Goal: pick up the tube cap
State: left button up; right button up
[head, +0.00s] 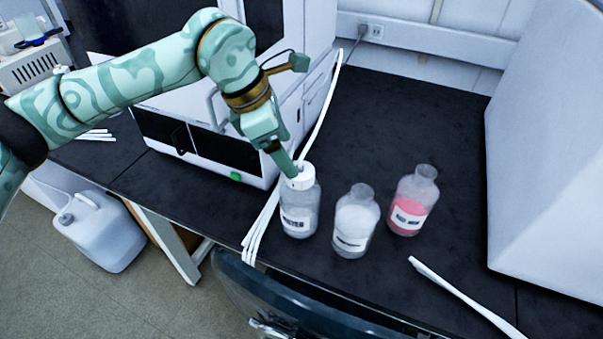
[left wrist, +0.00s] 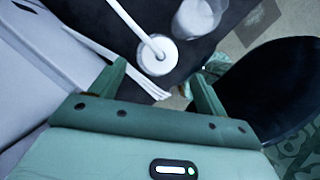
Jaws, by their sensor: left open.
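The white tube cap (head: 301,180) sits on top of the leftmost clear bottle (head: 299,215), which has a white label. In the left wrist view the tube cap (left wrist: 157,57) is round, with a white tube running from it to the upper left. My left gripper (head: 290,172) points down at the cap from above, its fingertips at or just above it in the head view. In the left wrist view the left gripper (left wrist: 160,72) is open, its fingers on either side of the cap's line with nothing held. Contact cannot be told. My right gripper is not in view.
Right of the capped bottle stand a bottle of white contents (head: 356,222) and one with pink liquid (head: 412,206). White tubes (head: 262,225) lie on the black bench by the instrument (head: 205,150). A large white box (head: 550,170) stands right. Bench behind the bottles is clear.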

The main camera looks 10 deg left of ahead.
aim_at(298, 167)
pick_arm(q)
jog(key=shift+d+f, duration=0.2)
jog(key=shift+f, duration=0.35)
jog(key=b+x, duration=0.2)
jog(key=x, duration=0.3)
jog(key=shift+w, duration=0.15)
jog(key=shift+r, duration=0.2)
jog(key=shift+c, duration=0.8)
jog(key=c, duration=0.9)
